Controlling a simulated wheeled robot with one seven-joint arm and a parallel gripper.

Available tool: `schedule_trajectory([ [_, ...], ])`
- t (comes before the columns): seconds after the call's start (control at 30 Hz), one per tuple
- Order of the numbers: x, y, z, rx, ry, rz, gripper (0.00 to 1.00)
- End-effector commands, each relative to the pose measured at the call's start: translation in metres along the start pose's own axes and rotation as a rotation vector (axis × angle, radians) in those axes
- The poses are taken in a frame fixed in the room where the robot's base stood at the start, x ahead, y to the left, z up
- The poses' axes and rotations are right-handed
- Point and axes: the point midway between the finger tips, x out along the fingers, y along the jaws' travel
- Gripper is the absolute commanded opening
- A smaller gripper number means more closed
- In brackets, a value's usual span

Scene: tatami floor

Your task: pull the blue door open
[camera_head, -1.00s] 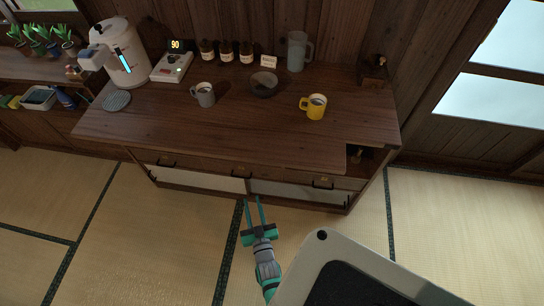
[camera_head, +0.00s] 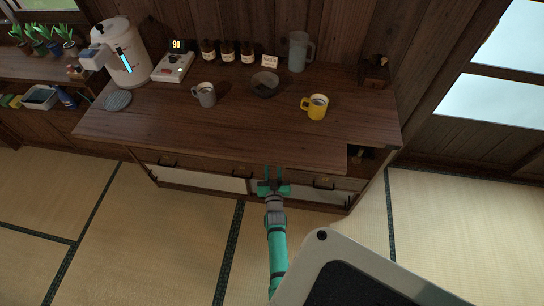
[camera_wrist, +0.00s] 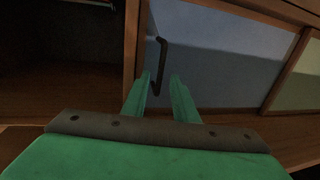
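The blue door (camera_wrist: 220,55) fills the middle of the wrist view, a grey-blue panel in a brown wood frame. Its dark upright bar handle (camera_wrist: 162,65) is near the door's left edge. The door looks shut. My gripper (camera_wrist: 160,76) is open, and the handle shows between its two green fingers; I cannot tell whether either finger touches it. In the head view my gripper (camera_head: 273,172) is at the cabinet's front, just under the countertop edge.
In the wrist view, a dark open compartment (camera_wrist: 55,50) lies left of the door and a pale panel (camera_wrist: 302,82) right. The wooden cabinet top (camera_head: 220,130) holds a grey mug (camera_head: 206,96), a yellow mug (camera_head: 317,108) and a bowl (camera_head: 264,84). Tatami floor (camera_head: 150,235) in front is clear.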

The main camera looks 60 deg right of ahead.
Motion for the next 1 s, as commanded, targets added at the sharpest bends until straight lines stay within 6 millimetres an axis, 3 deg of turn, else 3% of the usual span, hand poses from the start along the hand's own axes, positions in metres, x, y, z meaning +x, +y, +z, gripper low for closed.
schedule_trajectory([
  [0.1,0.017,0.000,0.000,0.000,0.000,0.001,0.26],
  [0.3,0.031,0.000,0.000,0.000,0.000,0.000,0.26],
  [0.67,0.034,0.001,0.000,0.000,-0.001,0.001,0.26],
  [0.77,0.034,-0.001,0.000,0.000,-0.001,-0.001,0.02],
  [1.0,0.034,-0.001,0.000,0.000,0.000,-0.002,0.00],
])
